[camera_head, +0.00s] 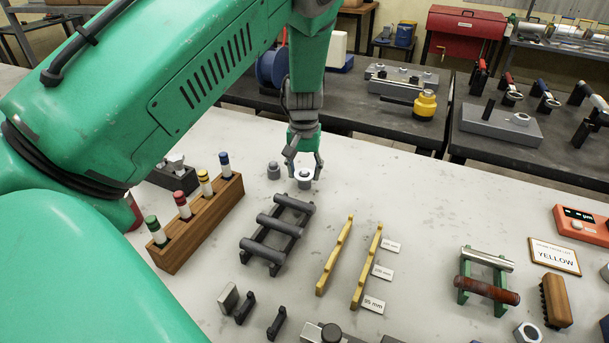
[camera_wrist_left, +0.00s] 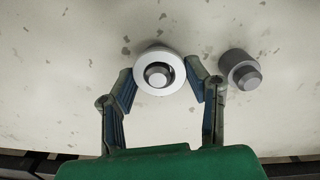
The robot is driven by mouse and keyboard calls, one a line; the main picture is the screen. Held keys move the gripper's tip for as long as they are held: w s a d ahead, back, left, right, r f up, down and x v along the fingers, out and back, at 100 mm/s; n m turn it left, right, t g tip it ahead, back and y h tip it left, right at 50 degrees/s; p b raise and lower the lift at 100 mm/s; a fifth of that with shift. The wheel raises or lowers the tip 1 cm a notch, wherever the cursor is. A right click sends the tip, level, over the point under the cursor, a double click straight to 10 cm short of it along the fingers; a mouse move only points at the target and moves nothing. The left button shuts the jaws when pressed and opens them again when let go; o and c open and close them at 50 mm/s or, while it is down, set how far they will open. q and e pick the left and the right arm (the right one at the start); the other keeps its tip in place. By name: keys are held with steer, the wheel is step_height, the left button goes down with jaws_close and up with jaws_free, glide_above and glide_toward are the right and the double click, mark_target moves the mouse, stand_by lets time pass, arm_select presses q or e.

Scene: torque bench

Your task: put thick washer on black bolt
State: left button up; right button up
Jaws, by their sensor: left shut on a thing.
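The thick washer (camera_head: 304,174) is a pale, wide ring held between the fingertips of my left gripper (camera_head: 303,168). It also shows in the wrist view (camera_wrist_left: 141,82), with the finger pads of my left gripper (camera_wrist_left: 164,84) at its two sides. The round top of a dark grey bolt (camera_wrist_left: 157,75) shows inside the ring's hole, so washer and bolt line up. I cannot tell how far down the bolt the ring sits. A second grey bolt (camera_wrist_left: 240,70) stands upright beside it, apart from the fingers; it also shows in the head view (camera_head: 273,171). My right gripper is not in view.
A black rod rack (camera_head: 275,232) stands in front of the bolts. A wooden block (camera_head: 205,225) with colour-capped tools is at the left. Yellow notched rails (camera_head: 335,258) lie to the right. The pale bench (camera_head: 430,205) is clear right of the gripper.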

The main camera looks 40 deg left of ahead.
arm_select(q)
steer(key=shift+d+r, duration=0.15)
steer(key=shift+d, duration=0.15)
steer(key=shift+a, duration=0.2)
steer(key=shift+a+r+p, duration=0.15)
steer(key=shift+r+p, duration=0.25)
steer(key=shift+p, duration=0.15)
steer(key=r+p, duration=0.3)
steer(key=shift+d+r, duration=0.25)
steer(key=shift+r, duration=0.15)
steer(key=shift+r+p, duration=0.2)
steer(key=shift+p, duration=0.2)
steer(key=shift+a, duration=0.1)
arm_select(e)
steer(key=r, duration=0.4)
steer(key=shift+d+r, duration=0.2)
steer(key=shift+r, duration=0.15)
arm_select(q)
steer(key=shift+f, duration=0.1)
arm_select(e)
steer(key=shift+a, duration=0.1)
